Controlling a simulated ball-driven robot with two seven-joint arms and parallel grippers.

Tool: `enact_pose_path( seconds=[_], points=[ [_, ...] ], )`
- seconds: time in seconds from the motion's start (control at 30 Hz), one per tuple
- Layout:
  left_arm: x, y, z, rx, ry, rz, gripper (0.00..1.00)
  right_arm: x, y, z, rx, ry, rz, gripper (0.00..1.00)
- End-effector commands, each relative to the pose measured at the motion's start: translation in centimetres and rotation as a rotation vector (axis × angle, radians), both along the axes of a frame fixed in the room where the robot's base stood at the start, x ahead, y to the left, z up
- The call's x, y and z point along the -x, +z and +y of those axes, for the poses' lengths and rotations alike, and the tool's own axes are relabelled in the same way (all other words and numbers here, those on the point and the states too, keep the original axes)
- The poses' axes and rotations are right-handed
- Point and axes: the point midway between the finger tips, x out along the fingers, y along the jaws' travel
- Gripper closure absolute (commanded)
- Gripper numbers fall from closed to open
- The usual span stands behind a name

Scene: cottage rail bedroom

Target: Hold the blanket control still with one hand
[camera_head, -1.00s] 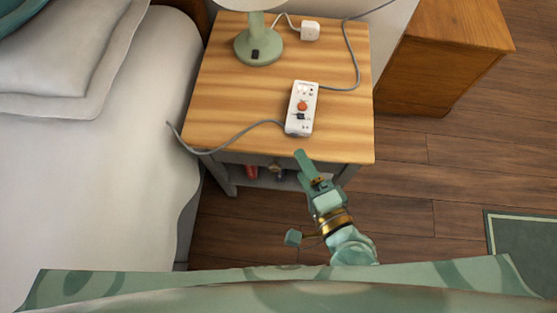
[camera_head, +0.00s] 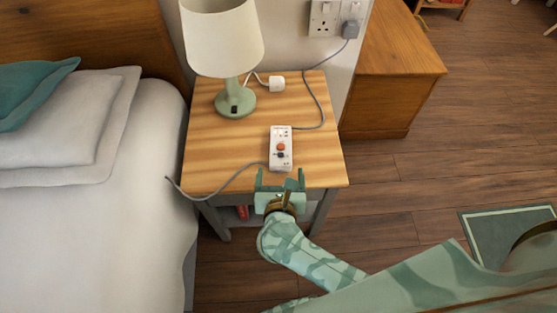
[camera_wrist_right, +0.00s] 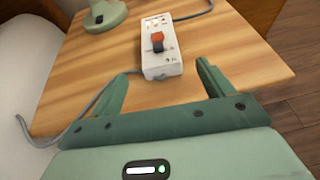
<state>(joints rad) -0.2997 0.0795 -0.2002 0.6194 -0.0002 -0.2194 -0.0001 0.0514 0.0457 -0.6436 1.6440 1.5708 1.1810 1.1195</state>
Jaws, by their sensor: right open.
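The blanket control (camera_head: 280,148) is a white slab with an orange button and a dark switch. It lies on the wooden bedside table (camera_head: 215,165), with grey cords at its near and far ends. My right gripper (camera_head: 281,180) is open and empty at the table's front edge, just short of the control's near end. In the right wrist view the control (camera_wrist_right: 161,48) lies ahead of and between the two spread green fingers (camera_wrist_right: 163,82), apart from both. My left gripper is out of view.
A lamp (camera_head: 235,100) with a green base stands at the table's back left, beside a small white plug (camera_head: 276,84). The bed (camera_head: 80,225) borders the table on the left. A wooden cabinet (camera_head: 390,75) stands at the back right.

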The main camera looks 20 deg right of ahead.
Motion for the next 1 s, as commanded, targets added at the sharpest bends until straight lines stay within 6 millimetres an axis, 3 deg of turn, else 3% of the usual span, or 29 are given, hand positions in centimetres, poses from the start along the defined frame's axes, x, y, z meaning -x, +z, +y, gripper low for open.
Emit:
enact_pose_path(
  seconds=[0.1,0.33,0.53,0.77,0.93,1.0],
  points=[
    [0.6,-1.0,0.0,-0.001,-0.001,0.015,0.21,-2.4,-1.5,-1.0,0.003,-0.001,0.002,0.20],
    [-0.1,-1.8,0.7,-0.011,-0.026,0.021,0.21,-5.5,-2.7,-2.1,0.002,0.001,0.001,0.20],
    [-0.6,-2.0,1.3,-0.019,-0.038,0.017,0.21,-6.4,-2.9,-2.4,0.002,0.000,0.001,0.20],
    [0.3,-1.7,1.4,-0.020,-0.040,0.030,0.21,-6.5,-2.8,-2.4,0.001,0.000,-0.001,0.20],
    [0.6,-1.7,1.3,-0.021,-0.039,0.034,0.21,-6.4,-2.8,-2.4,0.002,0.001,0.000,0.67],
    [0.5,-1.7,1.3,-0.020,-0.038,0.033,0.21,-6.4,-2.8,-2.4,0.002,0.001,0.000,0.72]
  ],
)
